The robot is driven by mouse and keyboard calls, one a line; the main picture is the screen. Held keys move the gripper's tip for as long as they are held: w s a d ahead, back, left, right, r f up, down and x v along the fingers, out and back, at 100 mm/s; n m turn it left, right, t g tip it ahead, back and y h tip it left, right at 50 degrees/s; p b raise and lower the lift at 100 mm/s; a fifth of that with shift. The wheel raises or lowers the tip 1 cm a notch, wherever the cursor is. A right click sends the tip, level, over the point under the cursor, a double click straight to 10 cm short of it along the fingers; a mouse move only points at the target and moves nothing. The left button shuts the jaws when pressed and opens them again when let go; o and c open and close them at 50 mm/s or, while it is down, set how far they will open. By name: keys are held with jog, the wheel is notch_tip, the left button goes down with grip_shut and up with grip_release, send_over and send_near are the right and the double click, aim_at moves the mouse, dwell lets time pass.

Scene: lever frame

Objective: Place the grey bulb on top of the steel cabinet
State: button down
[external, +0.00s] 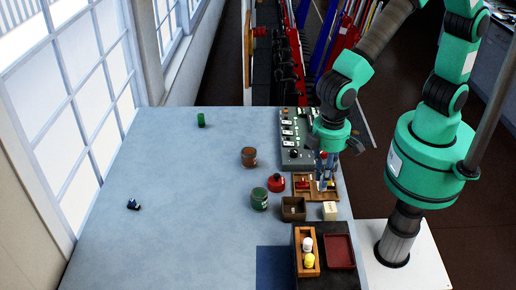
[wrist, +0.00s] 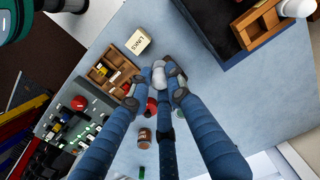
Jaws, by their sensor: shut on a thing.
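The grey bulb (wrist: 158,76) is pale and rounded. It sits between the blue fingers of my gripper (wrist: 156,88) in the wrist view. My gripper is shut on it. In the external view my gripper (external: 328,180) is low over the right side of the table, by the wooden compartment tray (external: 301,194); the bulb is too small to make out there. A grey-green metal box with switches (external: 288,158) stands behind the gripper. A dark block (external: 319,233) stands at the front right. I cannot tell which of these is the steel cabinet.
The dark block carries a wooden tray (external: 297,240) with a white and a yellow bulb, and a red tray (external: 339,250). A red-topped object (external: 277,183), green jar (external: 260,199), brown jar (external: 249,157) and pale block (external: 330,211) stand nearby. The table's left is mostly clear.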

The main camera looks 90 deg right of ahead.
jog(key=w+d+f+m+b, duration=0.15)
jog(key=w+d+m, duration=0.25)
jog(key=w+d, duration=0.5)
jog(key=w+d+f+m+b, duration=0.15)
jog(key=w+d+m, duration=0.3)
jog(key=d, duration=0.75)
jog(key=w+d+f+m, duration=0.1)
jog(key=d+m, duration=0.2)
jog(key=d, duration=0.7)
jog(key=w+d+f+m, duration=0.2)
jog(key=d+m, duration=0.2)
jog(key=d, duration=0.6)
jog(key=shift+w+d+b, duration=0.25)
jog(key=shift+d+b, duration=0.15)
jog(key=shift+b, duration=0.05)
jog(key=shift+f, duration=0.1)
jog(key=shift+f, duration=3)
jog(key=shift+f, duration=1.9)
jog(key=shift+f+b, duration=0.1)
jog(key=shift+b, duration=0.2)
